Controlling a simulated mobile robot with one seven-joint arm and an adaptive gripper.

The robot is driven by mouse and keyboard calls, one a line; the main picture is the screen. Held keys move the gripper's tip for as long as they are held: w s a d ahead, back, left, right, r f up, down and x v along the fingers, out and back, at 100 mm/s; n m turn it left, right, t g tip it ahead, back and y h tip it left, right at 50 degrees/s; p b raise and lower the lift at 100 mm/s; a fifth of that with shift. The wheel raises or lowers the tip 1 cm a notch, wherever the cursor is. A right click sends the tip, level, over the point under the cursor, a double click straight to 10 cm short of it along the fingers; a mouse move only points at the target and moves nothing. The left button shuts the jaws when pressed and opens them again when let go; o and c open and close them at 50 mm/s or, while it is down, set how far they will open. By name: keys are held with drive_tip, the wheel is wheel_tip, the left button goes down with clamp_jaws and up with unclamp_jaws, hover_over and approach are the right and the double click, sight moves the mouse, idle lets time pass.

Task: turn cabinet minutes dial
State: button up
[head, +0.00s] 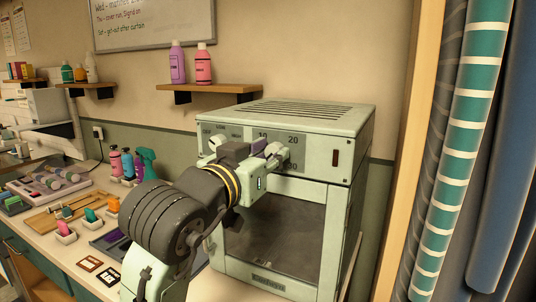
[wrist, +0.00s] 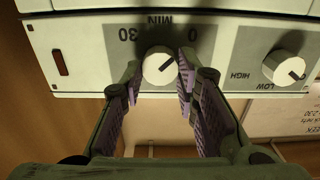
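The cabinet (head: 350,160) is a pale green box with a dark glass door and a grey control panel. Its minutes dial (wrist: 158,67) is a round white knob below the upside-down "0 MIN 30" marking in the wrist view. The dial's dark pointer line slants toward the upper right, on the side of the 0. My gripper (wrist: 160,72) has its purple-padded fingers on either side of the dial, close to its edges. I cannot tell whether the pads touch it. In the head view, my gripper (head: 264,152) is at the panel and partly covers it.
A second white knob (wrist: 283,67), marked LOW and HIGH, is right of the minutes dial in the wrist view. A red indicator (wrist: 60,62) is at the left. Bottles (head: 203,64) stand on a shelf above. Trays and bottles crowd the counter; rolled fabrics (head: 463,150) stand right.

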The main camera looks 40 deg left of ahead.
clamp_jaws()
